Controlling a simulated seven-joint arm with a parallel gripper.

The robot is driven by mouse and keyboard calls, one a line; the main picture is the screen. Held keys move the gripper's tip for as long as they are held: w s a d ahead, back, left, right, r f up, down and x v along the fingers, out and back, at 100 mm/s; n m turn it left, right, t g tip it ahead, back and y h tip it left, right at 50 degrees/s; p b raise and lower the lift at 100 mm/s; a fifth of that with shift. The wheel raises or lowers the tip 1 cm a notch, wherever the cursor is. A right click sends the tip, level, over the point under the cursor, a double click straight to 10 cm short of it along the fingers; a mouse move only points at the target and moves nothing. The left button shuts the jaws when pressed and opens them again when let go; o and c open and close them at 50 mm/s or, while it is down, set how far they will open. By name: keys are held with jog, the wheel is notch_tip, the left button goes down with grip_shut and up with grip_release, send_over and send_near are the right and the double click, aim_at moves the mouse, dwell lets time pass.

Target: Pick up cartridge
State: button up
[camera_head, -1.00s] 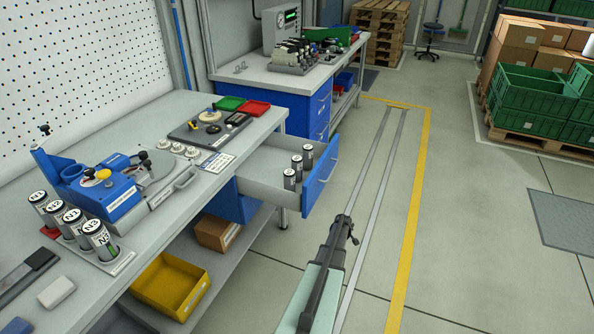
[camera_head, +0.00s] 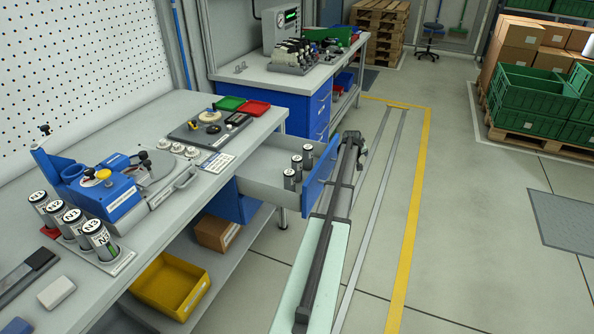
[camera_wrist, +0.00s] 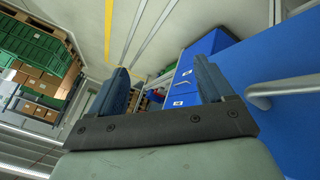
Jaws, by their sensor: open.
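Three upright dark cartridges with pale bands stand in the open drawer (camera_head: 262,172); one of these cartridges (camera_head: 297,167) is in the middle of the group. Several larger white-labelled cartridges (camera_head: 100,240) stand upright in a holder at the front left of the bench. My gripper (camera_head: 358,140) is beside the drawer's blue front, on its aisle side, apart from every cartridge. In the wrist view my gripper (camera_wrist: 162,88) has its two fingers wide apart with nothing between them. The cartridges do not show in the wrist view.
The blue drawer front (camera_head: 320,177) and its handle (camera_wrist: 285,88) stand close beside my gripper. A blue fixture (camera_head: 105,195) and small trays (camera_head: 255,108) are on the bench. A yellow bin (camera_head: 172,284) sits below. The aisle floor to the right is clear.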

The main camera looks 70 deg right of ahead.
notch_tip(320, 180, up, 7)
jog(key=w+m, duration=0.1)
notch_tip(320, 180, up, 6)
jog(key=f+m+y, duration=0.1)
jog(key=m+y, duration=0.7)
jog(key=m, duration=0.3)
send_over(297, 158)
jog(key=f, duration=0.7)
jog(key=shift+w+f, duration=0.1)
jog(key=shift+w, duration=0.1)
jog(key=shift+s+a+f, duration=0.15)
jog(key=shift+f, duration=2.45)
jog(key=c, duration=1.2)
jog(key=shift+c, duration=0.2)
